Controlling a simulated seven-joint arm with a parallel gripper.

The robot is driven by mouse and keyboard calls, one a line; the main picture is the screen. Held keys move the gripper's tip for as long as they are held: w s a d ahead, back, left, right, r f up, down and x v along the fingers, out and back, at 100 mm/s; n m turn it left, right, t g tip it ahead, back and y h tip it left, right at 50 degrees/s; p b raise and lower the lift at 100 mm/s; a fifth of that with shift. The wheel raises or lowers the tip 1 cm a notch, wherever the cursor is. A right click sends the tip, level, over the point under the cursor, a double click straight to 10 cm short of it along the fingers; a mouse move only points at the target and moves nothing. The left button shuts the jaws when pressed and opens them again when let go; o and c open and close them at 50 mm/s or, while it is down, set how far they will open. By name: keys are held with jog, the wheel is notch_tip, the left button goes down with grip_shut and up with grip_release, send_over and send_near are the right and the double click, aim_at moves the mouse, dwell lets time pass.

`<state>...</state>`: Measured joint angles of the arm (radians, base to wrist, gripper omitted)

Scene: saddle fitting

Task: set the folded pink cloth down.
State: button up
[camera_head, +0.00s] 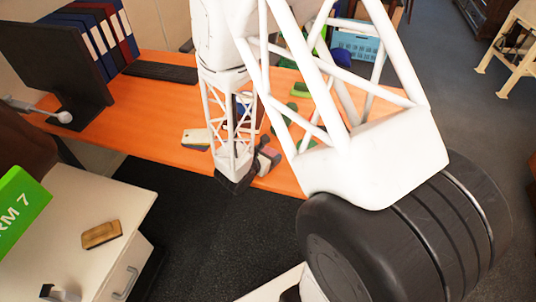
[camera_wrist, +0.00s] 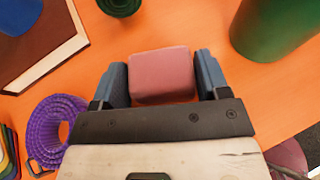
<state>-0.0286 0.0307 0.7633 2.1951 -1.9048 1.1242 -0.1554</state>
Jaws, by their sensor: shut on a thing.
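The folded pink cloth (camera_wrist: 161,74) is a small, block-like pink piece in the middle of the wrist view. My gripper (camera_wrist: 162,70) has one blue-grey finger on each side of it and is shut on it. In the head view my gripper (camera_head: 265,162) is at the near edge of the orange desk, and the cloth (camera_head: 271,153) shows only as a small pinkish patch there. The orange desk top (camera_wrist: 195,24) lies beneath in the wrist view. Whether the cloth touches it I cannot tell.
In the wrist view a green cylinder (camera_wrist: 280,28) stands right, a dark green cup (camera_wrist: 119,5) behind, a purple coil (camera_wrist: 55,128) lower left and a brown framed board (camera_wrist: 45,45) upper left. Bare desk lies between. A monitor (camera_head: 55,65) and keyboard (camera_head: 160,72) occupy the desk's left.

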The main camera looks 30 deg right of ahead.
jog(key=shift+f, duration=0.1)
jog(key=o, duration=0.9)
jog(key=shift+o, duration=0.2)
jog(key=v, duration=1.2)
dwell(0.9)
